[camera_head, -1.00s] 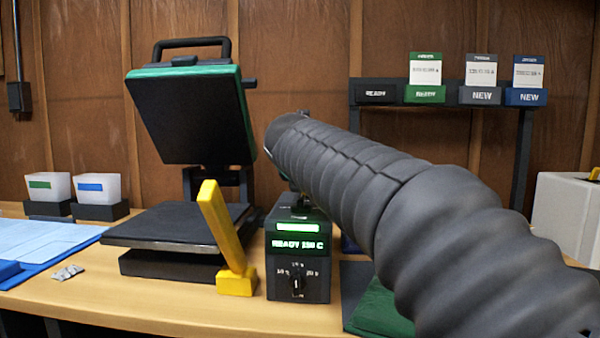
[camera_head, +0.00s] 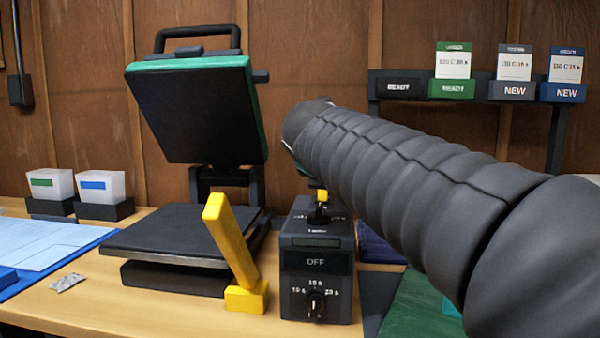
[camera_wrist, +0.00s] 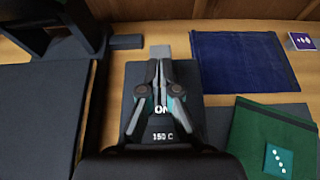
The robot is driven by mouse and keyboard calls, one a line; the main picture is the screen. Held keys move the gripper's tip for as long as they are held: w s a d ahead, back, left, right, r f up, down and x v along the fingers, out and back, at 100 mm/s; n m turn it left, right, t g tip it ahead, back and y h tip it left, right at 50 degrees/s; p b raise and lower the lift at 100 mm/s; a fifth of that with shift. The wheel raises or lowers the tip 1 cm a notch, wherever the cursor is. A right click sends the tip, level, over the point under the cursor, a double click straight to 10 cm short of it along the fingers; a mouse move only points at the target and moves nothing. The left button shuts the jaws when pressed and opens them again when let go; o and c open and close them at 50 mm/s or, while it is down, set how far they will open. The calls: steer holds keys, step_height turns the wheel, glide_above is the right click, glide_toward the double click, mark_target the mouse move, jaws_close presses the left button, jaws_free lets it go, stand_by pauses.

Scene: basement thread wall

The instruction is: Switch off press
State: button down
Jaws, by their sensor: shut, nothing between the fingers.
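The heat press (camera_head: 190,110) stands open on the bench, its upper plate tilted up over the flat lower plate (camera_head: 170,235). The black control box (camera_head: 316,270) stands to its right. Its display is dark and reads OFF, above a dial with time marks. A small yellow-tipped piece (camera_head: 322,195) shows on top of the box. In the wrist view my gripper (camera_wrist: 160,68) is shut and empty over the top of the control box (camera_wrist: 190,99), where ON and 150 C labels show. My arm hides much of the gripper in the head view; contact cannot be told.
A yellow lever (camera_head: 231,240) on a yellow base stands just left of the control box. A green cloth (camera_head: 418,310) and a blue cloth (camera_wrist: 245,62) lie to the right. Two white bins (camera_head: 100,187) stand at left. A card rack (camera_head: 402,85) is behind my arm.

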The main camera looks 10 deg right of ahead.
stand_by(0.3)
steer(key=s+a+r, duration=0.1)
steer(key=s+r, duration=0.2)
steer(key=r, duration=0.6)
steer(key=shift+s+a, duration=0.15)
steer(key=shift+s, duration=0.25)
steer(key=shift+r, duration=0.1)
